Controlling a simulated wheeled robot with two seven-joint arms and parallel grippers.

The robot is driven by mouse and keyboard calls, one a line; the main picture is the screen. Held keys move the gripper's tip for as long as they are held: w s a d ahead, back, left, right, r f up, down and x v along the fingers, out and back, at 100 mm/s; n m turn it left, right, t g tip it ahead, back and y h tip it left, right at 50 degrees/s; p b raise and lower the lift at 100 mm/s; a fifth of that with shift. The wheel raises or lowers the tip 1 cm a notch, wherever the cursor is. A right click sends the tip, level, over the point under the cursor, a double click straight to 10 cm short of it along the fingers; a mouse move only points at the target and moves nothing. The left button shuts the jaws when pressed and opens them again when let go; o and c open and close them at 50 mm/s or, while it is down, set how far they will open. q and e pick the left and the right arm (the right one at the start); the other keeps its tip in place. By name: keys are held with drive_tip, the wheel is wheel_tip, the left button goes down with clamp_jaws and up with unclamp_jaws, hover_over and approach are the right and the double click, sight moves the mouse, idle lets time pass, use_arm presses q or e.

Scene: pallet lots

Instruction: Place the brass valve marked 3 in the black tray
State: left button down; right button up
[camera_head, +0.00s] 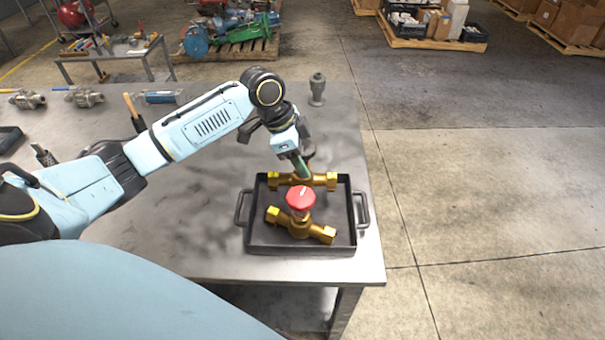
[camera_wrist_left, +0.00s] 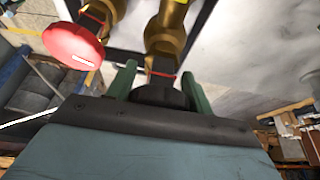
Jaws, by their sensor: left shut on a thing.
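The black tray (camera_head: 352,238) lies at the table's right front corner. A brass valve (camera_head: 324,180) with yellow-marked ends is at the tray's back, within its rim. Whether it rests on the floor of the tray I cannot tell. My left gripper (camera_head: 303,168) is shut on its dark top; in the left wrist view the green fingers (camera_wrist_left: 158,80) straddle the dark handwheel (camera_wrist_left: 160,97) above the brass body (camera_wrist_left: 163,36). A second brass valve (camera_head: 318,231) with a red handwheel (camera_head: 300,198) lies in front of it in the tray. I cannot read a number on either valve.
A grey metal fitting (camera_head: 317,90) stands upright behind the tray. Several tools and fittings, such as a grey valve (camera_head: 86,97), lie at the table's far left. The table (camera_head: 190,225) left of the tray is bare. Open floor lies to the right.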

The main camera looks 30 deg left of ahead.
use_arm(q)
drive_tip(key=shift+w+f, duration=0.15)
drive_tip(key=shift+f, duration=2.1)
drive_tip(key=c, duration=0.6)
unclamp_jaws()
drive_tip(key=shift+f, duration=0.15)
drive_tip(key=v, duration=1.2)
drive_tip(key=shift+d, duration=0.15)
